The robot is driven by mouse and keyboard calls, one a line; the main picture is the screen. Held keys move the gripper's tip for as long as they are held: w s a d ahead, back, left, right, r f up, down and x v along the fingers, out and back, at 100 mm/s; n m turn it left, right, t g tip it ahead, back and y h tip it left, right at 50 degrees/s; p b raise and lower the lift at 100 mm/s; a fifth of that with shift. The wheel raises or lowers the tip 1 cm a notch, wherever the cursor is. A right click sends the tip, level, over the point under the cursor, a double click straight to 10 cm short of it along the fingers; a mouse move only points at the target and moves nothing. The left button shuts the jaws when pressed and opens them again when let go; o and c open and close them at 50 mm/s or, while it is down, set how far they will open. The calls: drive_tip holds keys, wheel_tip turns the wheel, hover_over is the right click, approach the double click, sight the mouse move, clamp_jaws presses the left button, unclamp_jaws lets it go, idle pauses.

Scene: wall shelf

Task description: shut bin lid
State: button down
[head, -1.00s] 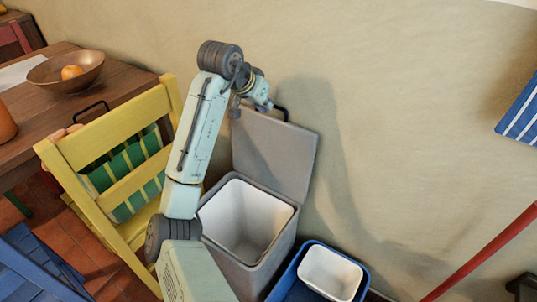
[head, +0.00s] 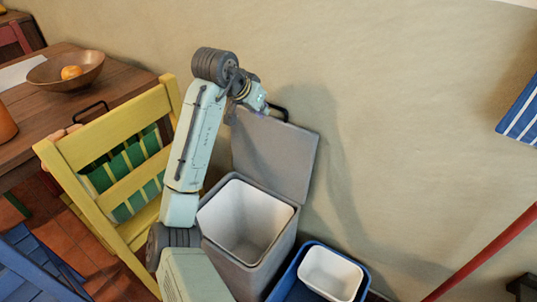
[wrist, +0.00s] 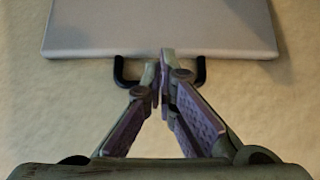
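The grey bin (head: 268,265) stands against the wall, its white inner bucket (head: 245,220) showing empty. Its grey lid (head: 280,160) stands open, upright near the wall. The lid's black handle (head: 281,112) is on its top edge. In the wrist view, the lid (wrist: 160,30) is at the top and the handle (wrist: 203,72) juts toward me. My gripper (wrist: 159,62) has its fingertips together and covers the handle's middle. I cannot tell whether it touches the handle. In the head view, my gripper is at the lid's top left corner, mostly hidden by my wrist.
A yellow chair (head: 110,130) stands close left of the bin, by a wooden table (head: 120,75) with a bowl (head: 68,75). A blue crate (head: 362,277) with a white tub (head: 330,272) is right of the bin. A red pole (head: 480,255) leans at far right.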

drive_tip(key=shift+s+a+f, duration=0.1)
drive_tip(key=shift+s+a, duration=0.55)
drive_tip(key=shift+s, duration=0.25)
drive_tip(key=shift+s+a+f, duration=0.1)
drive_tip(key=shift+s+a, duration=0.55)
drive_tip(key=shift+s, duration=0.25)
drive_tip(key=shift+r, duration=0.1)
wheel_tip(320, 180, up, 10)
drive_tip(key=p, duration=0.9)
idle(1.2)
